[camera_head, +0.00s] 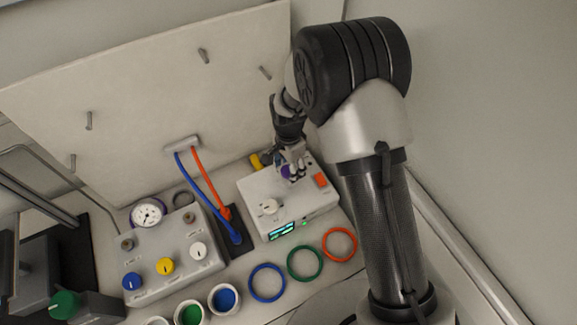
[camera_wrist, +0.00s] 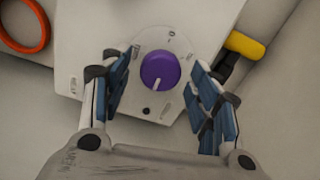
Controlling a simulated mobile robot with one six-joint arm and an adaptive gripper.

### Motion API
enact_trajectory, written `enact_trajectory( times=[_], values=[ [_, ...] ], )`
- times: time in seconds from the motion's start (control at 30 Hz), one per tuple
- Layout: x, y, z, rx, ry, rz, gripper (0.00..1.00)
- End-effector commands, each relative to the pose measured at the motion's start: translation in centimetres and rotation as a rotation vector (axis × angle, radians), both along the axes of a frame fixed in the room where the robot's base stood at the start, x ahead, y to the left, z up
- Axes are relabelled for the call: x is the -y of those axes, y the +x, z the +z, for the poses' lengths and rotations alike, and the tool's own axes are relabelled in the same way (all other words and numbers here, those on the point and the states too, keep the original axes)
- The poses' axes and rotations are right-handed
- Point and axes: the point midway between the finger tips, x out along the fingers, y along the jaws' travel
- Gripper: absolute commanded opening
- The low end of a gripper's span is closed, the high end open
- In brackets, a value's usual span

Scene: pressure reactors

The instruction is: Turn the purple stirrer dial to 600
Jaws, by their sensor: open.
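The purple stirrer dial (camera_wrist: 160,70) sits on the white control box, centred between my open fingers in the wrist view. Its white pointer line points toward the lower side of that picture, slightly left. A 0 mark shows on the plate above the dial; the other scale marks are too small to read. In the head view the dial (camera_head: 286,171) is partly hidden by my gripper (camera_head: 292,168), which is over the white box (camera_head: 262,192). My gripper also shows in the wrist view (camera_wrist: 160,92), open, with one finger on each side of the dial. Contact cannot be told.
A yellow part (camera_wrist: 244,45) stands beside the box. Blue and orange hoses (camera_head: 199,170) run left of it. Coloured rings (camera_head: 267,283) lie in front.

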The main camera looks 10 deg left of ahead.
Motion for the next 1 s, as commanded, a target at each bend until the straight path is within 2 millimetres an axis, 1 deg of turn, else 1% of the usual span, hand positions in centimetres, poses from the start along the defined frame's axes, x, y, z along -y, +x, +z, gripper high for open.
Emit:
enact_trajectory(
  times=[0.23, 0.33, 0.47, 0.6, 0.8, 0.9, 1.0],
  values=[
    [0.0, 0.0, 0.1, 0.000, 0.000, 0.001, 0.56],
    [0.0, 0.1, 0.9, 0.002, 0.001, 0.001, 0.56],
    [-0.1, 0.1, 3.1, 0.005, 0.002, 0.001, 0.56],
    [-0.1, 0.1, 6.2, 0.006, 0.003, 0.001, 0.56],
    [0.0, 0.0, 9.9, 0.003, 0.001, 0.000, 0.56],
    [0.0, 0.0, 11.1, 0.002, 0.001, 0.000, 0.56],
    [0.0, 0.0, 11.8, 0.001, 0.001, 0.000, 0.56]
  ],
)
